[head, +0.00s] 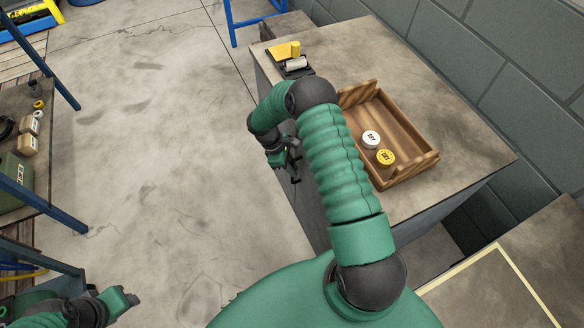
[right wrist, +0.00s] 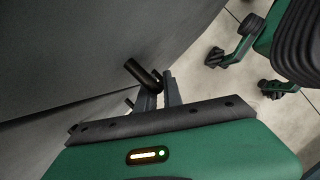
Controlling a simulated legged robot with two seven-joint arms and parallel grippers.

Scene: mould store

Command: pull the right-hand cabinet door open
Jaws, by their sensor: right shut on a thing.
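The grey cabinet (head: 455,205) stands at the right in the head view, and my right arm hides most of its front. My right gripper (head: 293,165) is at that front. In the right wrist view, my right gripper (right wrist: 160,95) is shut on a dark bar handle (right wrist: 138,73) beside a grey panel (right wrist: 60,45). I cannot tell from these views whether the door stands ajar. My left gripper (head: 130,298) is at the bottom left of the head view, away from the cabinet; its jaw opening is unclear.
On the cabinet top are a wooden tray (head: 408,113) with a white and a yellow round piece, and a yellow-handled tool (head: 284,50). Blue-framed shelving (head: 62,85) with small goods stands at the left. The concrete floor (head: 150,150) between is clear.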

